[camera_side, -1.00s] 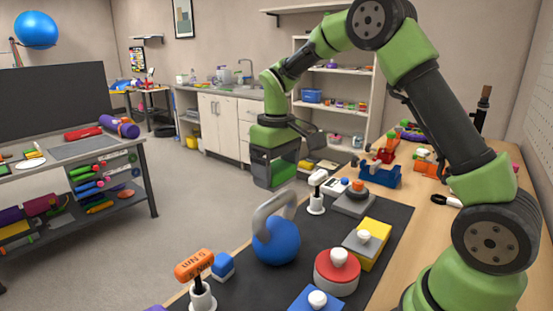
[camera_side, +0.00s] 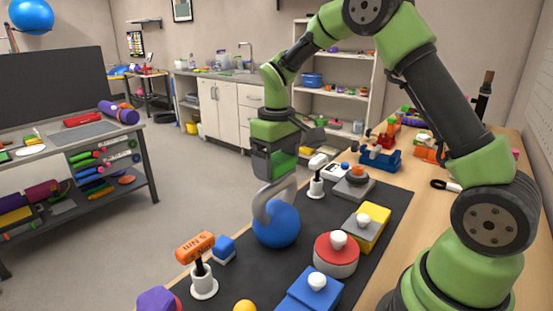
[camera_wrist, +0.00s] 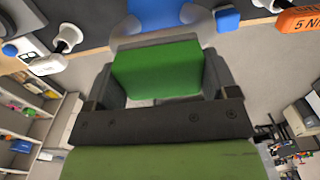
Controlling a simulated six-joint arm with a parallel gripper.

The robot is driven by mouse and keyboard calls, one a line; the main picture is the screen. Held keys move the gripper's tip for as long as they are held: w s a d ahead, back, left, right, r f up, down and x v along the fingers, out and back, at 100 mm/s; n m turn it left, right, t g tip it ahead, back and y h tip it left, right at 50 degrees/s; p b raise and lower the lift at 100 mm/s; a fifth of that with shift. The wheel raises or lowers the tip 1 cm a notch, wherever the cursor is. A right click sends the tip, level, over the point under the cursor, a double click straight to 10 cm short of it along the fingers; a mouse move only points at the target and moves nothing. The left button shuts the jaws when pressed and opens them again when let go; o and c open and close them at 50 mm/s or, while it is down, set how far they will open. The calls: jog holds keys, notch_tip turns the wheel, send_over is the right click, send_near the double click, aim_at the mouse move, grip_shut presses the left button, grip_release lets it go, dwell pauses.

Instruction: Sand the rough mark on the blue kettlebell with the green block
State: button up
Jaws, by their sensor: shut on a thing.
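The blue kettlebell (camera_side: 276,226) stands on the dark mat, its grey loop handle (camera_side: 264,205) upward. My gripper (camera_side: 276,178) is just above and behind the handle in the side view, its lower end overlapping the handle's top there. It is shut on the green block (camera_side: 284,162). In the wrist view the green block (camera_wrist: 157,70) sits between the two dark fingers, with part of the blue kettlebell (camera_wrist: 155,8) beyond it. I cannot tell whether block and kettlebell touch. I cannot make out the rough mark.
On the dark mat (camera_side: 398,215) stand an orange-handled tool (camera_side: 195,247) in a white holder, a small blue block (camera_side: 223,249), a red-topped round piece (camera_side: 336,254), a yellow-and-grey block (camera_side: 367,227) and a blue piece with a white knob (camera_side: 312,290). A white-handled tool (camera_side: 317,165) stands behind.

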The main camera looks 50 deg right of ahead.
jog(key=shift+f, duration=0.75)
jog(key=shift+d, duration=1.05)
jog(key=shift+a, duration=2.1)
jog(key=shift+d, duration=2.1)
jog(key=shift+a, duration=0.1)
